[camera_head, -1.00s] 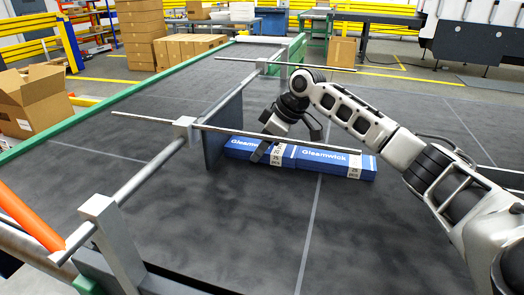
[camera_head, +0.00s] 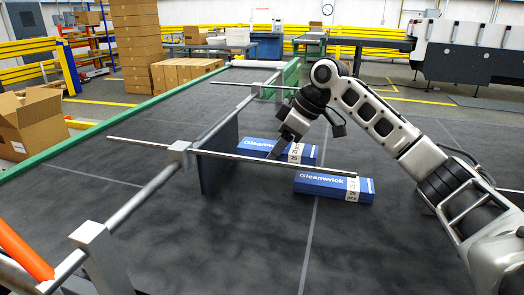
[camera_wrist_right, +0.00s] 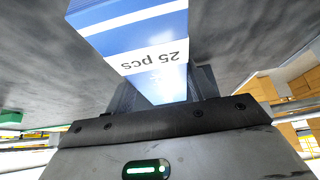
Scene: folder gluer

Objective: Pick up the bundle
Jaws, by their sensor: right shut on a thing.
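My right gripper (camera_head: 278,150) is shut on a blue bundle (camera_head: 257,145) with a white band, beside the upright grey plate. The wrist view shows the bundle (camera_wrist_right: 135,35) between the fingers (camera_wrist_right: 162,92), with "25 pcs" on its band. The held bundle appears raised off the dark surface; how high is hard to tell. A second blue bundle (camera_head: 325,184), marked "Gleamwick", lies on the surface closer to me and to the right, apart from the held one. My left gripper is not in view.
A grey upright plate (camera_head: 217,160) stands left of the bundles. A thin metal rod (camera_head: 270,161) crosses in front of the held bundle, and another rod (camera_head: 255,87) lies farther back. The dark surface (camera_head: 380,250) is clear at the front right.

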